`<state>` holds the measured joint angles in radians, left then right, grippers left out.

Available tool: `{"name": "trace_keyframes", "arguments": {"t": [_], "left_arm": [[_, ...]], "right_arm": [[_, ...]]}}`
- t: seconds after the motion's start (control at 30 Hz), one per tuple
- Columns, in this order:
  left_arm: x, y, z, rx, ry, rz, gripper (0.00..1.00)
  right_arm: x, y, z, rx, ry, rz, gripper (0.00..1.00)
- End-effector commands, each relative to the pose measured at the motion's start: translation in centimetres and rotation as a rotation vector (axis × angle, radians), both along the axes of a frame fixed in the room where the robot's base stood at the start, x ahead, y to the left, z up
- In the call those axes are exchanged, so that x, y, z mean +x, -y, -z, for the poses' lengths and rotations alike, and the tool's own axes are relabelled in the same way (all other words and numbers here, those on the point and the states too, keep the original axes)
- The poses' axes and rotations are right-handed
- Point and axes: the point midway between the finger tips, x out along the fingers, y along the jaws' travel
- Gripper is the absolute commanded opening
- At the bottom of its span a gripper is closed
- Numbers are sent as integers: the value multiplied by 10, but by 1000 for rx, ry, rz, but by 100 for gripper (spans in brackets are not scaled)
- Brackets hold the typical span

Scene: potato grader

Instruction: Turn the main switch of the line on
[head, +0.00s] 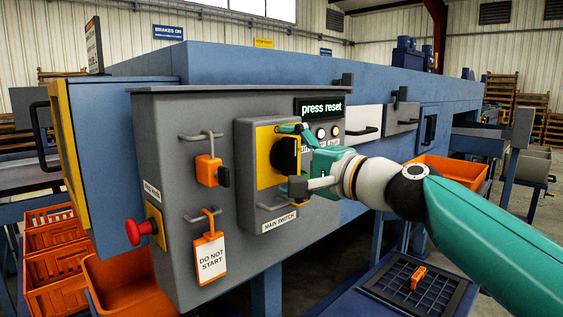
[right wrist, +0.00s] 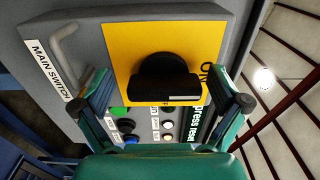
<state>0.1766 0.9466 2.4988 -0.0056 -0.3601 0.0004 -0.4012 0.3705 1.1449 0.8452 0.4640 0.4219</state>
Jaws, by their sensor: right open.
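The main switch is a black rotary knob (head: 284,154) on a yellow plate (head: 265,177), on a grey box labelled MAIN SWITCH. In the right wrist view the knob (right wrist: 165,78) has a bar handle lying across the picture, with a white mark near its right end. Lettering on the plate is partly hidden by the knob. My right gripper (head: 294,158) is open, one finger above the knob and one below it. In the right wrist view the fingers of the gripper (right wrist: 168,100) stand on either side of the knob, apart from it. My left gripper is not in view.
An orange padlock (head: 208,171) and a DO NOT START tag (head: 211,257) hang on brackets left of the switch. A red emergency button (head: 139,229) sits on the cabinet's left side. A display (head: 321,107) reads "press reset", above several buttons. A bracket (head: 275,217) juts out below the knob.

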Motion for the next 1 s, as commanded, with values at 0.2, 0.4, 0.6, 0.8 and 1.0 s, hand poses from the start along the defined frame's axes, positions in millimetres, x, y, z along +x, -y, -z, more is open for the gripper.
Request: {"name": "trace_keyframes", "arguments": {"t": [0.2, 0.4, 0.6, 0.8, 1.0], "left_arm": [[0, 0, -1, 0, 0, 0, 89], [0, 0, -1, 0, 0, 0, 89], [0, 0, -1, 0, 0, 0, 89], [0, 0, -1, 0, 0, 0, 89], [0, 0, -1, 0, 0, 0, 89]], "right_arm": [[-7, 8, -2, 4, 2, 1, 98], [-30, 32, -2, 3, 1, 3, 98], [-59, 60, -1, 1, 1, 3, 98], [-78, 79, 1, -1, 0, 1, 98], [-84, 85, 1, -1, -2, 0, 98]]}}
